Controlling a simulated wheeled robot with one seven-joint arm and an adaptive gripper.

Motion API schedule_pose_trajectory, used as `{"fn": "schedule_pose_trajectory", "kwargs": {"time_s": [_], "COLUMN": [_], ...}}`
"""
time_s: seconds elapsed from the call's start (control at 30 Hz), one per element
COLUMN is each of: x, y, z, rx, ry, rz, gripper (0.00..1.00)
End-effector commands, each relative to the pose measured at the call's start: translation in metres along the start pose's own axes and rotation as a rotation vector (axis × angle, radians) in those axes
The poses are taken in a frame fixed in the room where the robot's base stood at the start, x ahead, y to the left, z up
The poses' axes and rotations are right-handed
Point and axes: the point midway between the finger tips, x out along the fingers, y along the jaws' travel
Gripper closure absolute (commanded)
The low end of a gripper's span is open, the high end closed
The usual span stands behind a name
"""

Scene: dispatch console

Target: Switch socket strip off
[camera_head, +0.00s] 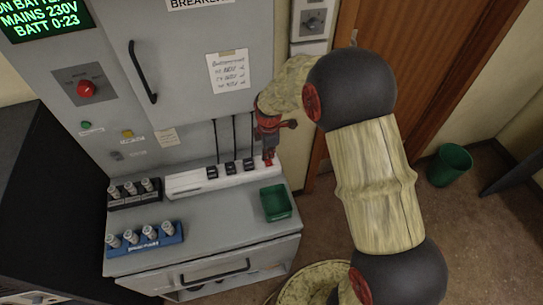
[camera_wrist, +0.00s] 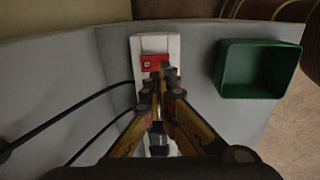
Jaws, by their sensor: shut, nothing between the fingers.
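The white socket strip (camera_head: 196,181) lies along the back of the grey counter, with several black plugs in it. Its red switch (camera_head: 268,162) is at the right end. In the wrist view the red switch (camera_wrist: 154,63) shows on the strip's white end (camera_wrist: 147,44), with a small mark on its left part; its right part is partly hidden by my fingertips. My gripper (camera_head: 268,145) points down over that end, shut and empty. In the wrist view its fingertips (camera_wrist: 163,88) are close together at the switch's near edge; I cannot tell whether they touch it.
A green tray (camera_head: 289,203) stands right of the strip on the counter. Black cables (camera_head: 234,135) rise behind the plugs. Racks of fuses (camera_head: 146,237) stand at the left. The cabinet (camera_head: 190,60) rises behind the strip.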

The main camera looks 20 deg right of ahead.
Motion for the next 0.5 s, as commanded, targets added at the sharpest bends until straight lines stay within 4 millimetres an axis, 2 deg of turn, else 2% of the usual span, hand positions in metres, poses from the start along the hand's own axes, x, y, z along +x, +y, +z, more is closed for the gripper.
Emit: {"fn": "schedule_pose_trajectory", "kwargs": {"time_s": [0.03, 0.3, 0.5], "x": [-0.016, -0.069, -0.092], "y": [0.002, 0.000, -0.001], "z": [0.000, 0.001, 0.001], "rx": [0.000, 0.000, 0.000], "ry": [0.000, 0.000, 0.000], "rz": [0.007, 0.003, 0.002], "gripper": [1.00, 1.00, 1.00]}}
